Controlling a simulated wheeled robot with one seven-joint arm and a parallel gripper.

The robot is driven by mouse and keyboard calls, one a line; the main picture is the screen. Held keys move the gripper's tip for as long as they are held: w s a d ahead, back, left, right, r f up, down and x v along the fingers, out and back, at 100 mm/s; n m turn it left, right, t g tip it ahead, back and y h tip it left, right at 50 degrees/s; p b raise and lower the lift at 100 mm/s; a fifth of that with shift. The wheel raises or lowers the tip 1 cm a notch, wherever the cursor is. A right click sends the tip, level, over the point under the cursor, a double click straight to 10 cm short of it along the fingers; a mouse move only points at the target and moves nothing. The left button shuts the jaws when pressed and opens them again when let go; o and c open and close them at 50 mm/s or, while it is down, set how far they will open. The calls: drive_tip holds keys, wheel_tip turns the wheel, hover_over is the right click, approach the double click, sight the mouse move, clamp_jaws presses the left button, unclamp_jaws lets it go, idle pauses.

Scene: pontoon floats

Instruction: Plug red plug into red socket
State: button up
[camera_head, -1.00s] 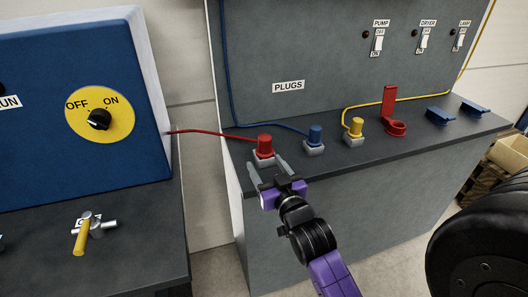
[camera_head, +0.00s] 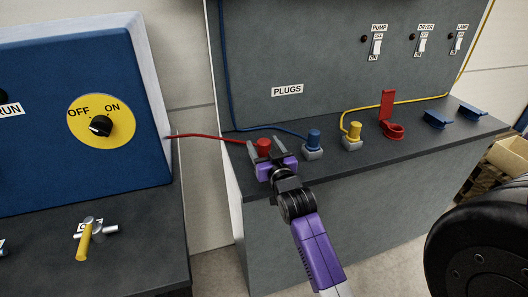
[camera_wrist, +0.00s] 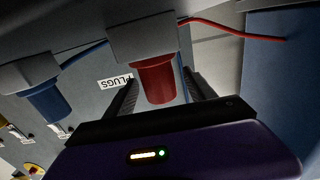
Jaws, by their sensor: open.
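The red plug (camera_head: 263,146) stands upright at the left end of the grey bench, with a red cable running left from it. My gripper (camera_head: 266,148) is open, with one finger on each side of the red plug. In the wrist view the red plug (camera_wrist: 155,80) shows between the two dark fingers (camera_wrist: 160,92), below its grey holder (camera_wrist: 141,35); contact cannot be told. The red socket (camera_head: 392,131) has its red lid raised and sits further right on the bench, apart from my gripper.
A blue plug (camera_head: 314,139) and a yellow plug (camera_head: 354,132) stand in holders between the red plug and the red socket. A grey panel with switches (camera_head: 376,45) rises behind. A black wheel-like shape (camera_head: 480,240) fills the lower right.

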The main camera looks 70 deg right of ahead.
clamp_jaws()
idle(0.3)
